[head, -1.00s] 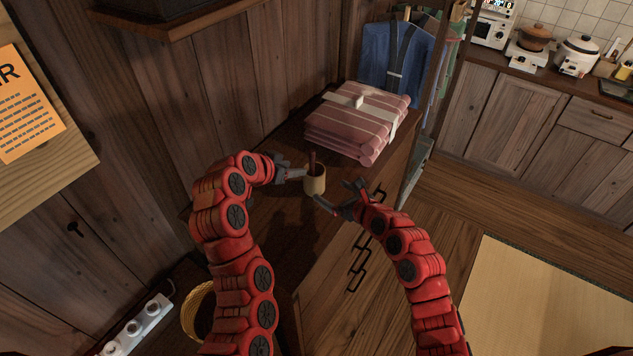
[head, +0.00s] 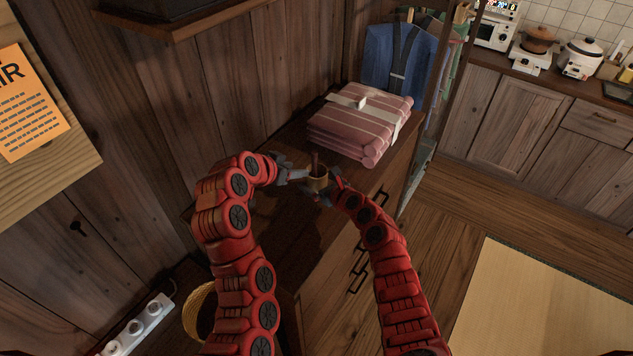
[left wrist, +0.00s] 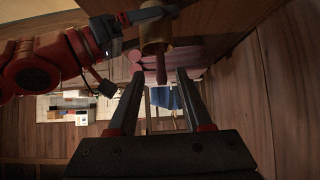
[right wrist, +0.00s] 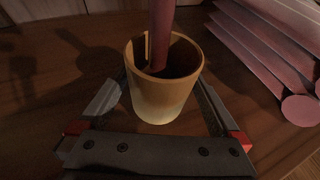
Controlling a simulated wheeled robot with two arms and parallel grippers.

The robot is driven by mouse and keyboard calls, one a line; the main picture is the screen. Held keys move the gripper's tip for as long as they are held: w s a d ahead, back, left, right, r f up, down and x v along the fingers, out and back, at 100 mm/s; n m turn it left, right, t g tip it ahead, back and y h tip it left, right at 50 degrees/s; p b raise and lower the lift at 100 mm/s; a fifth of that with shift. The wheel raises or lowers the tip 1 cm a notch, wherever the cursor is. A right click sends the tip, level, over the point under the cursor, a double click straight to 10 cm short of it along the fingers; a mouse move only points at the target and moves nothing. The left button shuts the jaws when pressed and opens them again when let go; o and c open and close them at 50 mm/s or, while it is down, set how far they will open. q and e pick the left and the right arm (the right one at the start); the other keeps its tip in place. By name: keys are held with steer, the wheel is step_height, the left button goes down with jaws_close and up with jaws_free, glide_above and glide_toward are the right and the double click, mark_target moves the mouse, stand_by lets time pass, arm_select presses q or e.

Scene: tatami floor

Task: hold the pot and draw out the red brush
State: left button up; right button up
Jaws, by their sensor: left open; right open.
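The tan pot (head: 318,183) stands on the wooden cabinet top. The dark red brush (right wrist: 160,35) stands in it, its handle sticking up above the rim; its lower end is hidden inside. My right gripper (right wrist: 160,97) is open, with one finger on each side of the pot; I cannot tell whether they touch it. My left gripper (head: 301,173) is open just left of the pot. In the left wrist view, the brush handle (left wrist: 161,68) shows between the left fingertips, and the pot (left wrist: 155,36) is beyond them.
A pink striped folded stack (head: 345,135) with a white band lies behind the pot on the cabinet. A wooden wall (head: 250,80) rises at the left. Blue clothes (head: 385,65) hang at the back. The cabinet top in front of the pot is bare.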

steer(key=shift+c, duration=0.2)
steer(key=c, duration=1.2)
arm_select(q)
steer(key=shift+o, duration=0.6)
arm_select(e)
steer(key=shift+c, duration=0.2)
arm_select(q)
steer(key=n+g+y, duration=0.4)
steer(key=n+y, duration=0.1)
glide_toward(314, 159)
steer(key=shift+x, duration=6.15)
